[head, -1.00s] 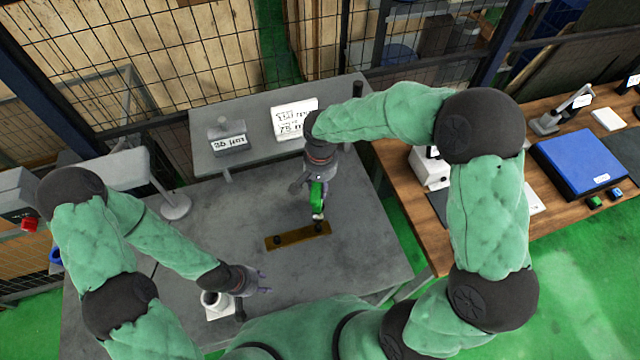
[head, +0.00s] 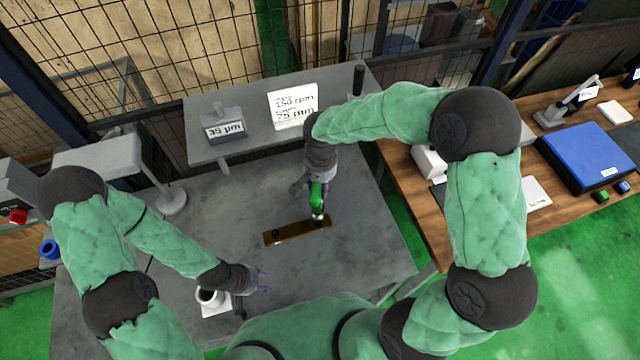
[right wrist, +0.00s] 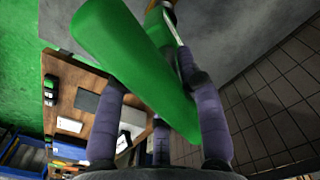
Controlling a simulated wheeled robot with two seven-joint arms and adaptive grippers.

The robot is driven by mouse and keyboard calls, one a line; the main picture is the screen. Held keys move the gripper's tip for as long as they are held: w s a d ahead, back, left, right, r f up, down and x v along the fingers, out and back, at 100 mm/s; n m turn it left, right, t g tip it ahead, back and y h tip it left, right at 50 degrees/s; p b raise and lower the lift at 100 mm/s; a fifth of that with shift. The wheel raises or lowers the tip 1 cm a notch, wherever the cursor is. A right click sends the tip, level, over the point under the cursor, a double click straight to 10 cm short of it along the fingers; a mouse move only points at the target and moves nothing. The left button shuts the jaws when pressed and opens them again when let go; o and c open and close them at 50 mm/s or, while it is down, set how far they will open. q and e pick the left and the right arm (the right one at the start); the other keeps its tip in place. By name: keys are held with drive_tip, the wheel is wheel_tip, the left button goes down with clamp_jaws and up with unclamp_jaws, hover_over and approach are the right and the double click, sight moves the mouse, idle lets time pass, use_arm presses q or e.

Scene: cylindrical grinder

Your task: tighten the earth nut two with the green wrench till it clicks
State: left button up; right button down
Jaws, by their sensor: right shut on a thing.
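The green wrench (head: 317,197) is held upright over the right end of a brass bar (head: 290,235) on the grey table. My right gripper (head: 316,184) is shut on it. In the right wrist view the green wrench (right wrist: 135,65) lies between my purple-grey fingers and hides most of what is beyond. The wrench's lower end meets the dark nut at the bar's right end; whether it is seated cannot be told. A second dark nut (head: 276,234) shows at the bar's left end. My left gripper (head: 262,279) looks open and empty, low over the table near a white cup.
The white cup (head: 211,298) stands on a white base at the table's front left. A raised grey shelf (head: 245,138) with two signs is at the back. A wooden bench (head: 436,225) with a blue case (head: 584,158) is on the right. The middle-left tabletop is clear.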

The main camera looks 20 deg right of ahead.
use_arm(q)
drive_tip(key=shift+r+p, duration=0.35)
drive_tip(key=shift+r, duration=0.05)
drive_tip(key=shift+f+b, duration=0.85)
use_arm(e)
drive_tip(key=shift+f, duration=1.7)
use_arm(q)
drive_tip(key=shift+f+b, duration=0.4)
use_arm(e)
drive_tip(key=shift+f, duration=0.25)
use_arm(q)
drive_tip(key=shift+f, duration=0.15)
drive_tip(key=shift+f+b, duration=0.25)
drive_tip(key=shift+b, duration=0.15)
use_arm(e)
drive_tip(key=shift+m, duration=0.4)
use_arm(q)
drive_tip(key=shift+s+f+b, duration=0.1)
drive_tip(key=shift+f+b, duration=0.2)
drive_tip(key=shift+b, duration=0.05)
use_arm(e)
drive_tip(key=shift+s+f+m, duration=0.1)
drive_tip(key=shift+s+m, duration=0.05)
drive_tip(key=shift+m, duration=0.25)
